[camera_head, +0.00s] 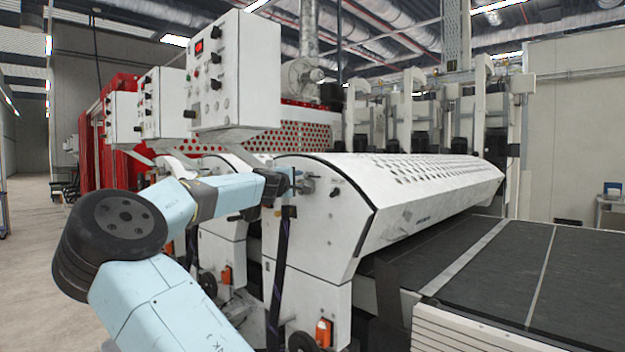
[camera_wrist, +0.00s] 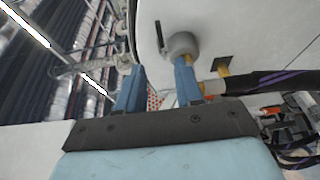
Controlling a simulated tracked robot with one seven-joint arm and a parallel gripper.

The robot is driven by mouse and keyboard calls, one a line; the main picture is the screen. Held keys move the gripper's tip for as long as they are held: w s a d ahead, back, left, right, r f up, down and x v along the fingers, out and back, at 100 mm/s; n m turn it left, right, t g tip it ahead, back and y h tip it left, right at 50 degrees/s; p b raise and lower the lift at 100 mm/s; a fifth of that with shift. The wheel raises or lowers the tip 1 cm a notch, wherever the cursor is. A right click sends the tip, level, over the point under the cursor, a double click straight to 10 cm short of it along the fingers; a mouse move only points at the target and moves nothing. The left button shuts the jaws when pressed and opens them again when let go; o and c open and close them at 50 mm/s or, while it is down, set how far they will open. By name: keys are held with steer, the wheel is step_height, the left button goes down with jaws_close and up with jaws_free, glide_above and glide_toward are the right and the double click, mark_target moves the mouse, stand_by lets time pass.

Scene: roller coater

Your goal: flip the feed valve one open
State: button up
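A round grey valve (camera_wrist: 181,43) with a slim dark lever (camera_wrist: 159,34) sits on the white machine panel in the wrist view. The lever points upward in that picture, at the valve's left edge. A small valve-like fitting (camera_head: 308,186) shows beside my gripper in the head view, at the machine's near end. My gripper (camera_wrist: 158,72) is open, with a gap between its two blue fingers. The right fingertip overlaps the valve's lower edge in the wrist view; I cannot tell if they touch. In the head view, my gripper (camera_head: 291,175) partly hides the area around the fitting.
The white coater housing (camera_head: 345,215) stands right of my arm. A dark hose (camera_wrist: 270,84) runs right of the fingers. A dark conveyor (camera_head: 520,275) lies at right. A control box (camera_head: 236,70) hangs above my arm. Open floor (camera_head: 35,270) shows at left.

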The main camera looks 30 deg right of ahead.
mark_target(314, 176)
steer(key=x, duration=1.3)
steer(key=shift+d, duration=0.15)
steer(key=shift+w, duration=0.1)
steer(key=shift+c, duration=0.3)
steer(key=c, duration=0.6)
jaws_close()
steer(key=shift+f, duration=0.25)
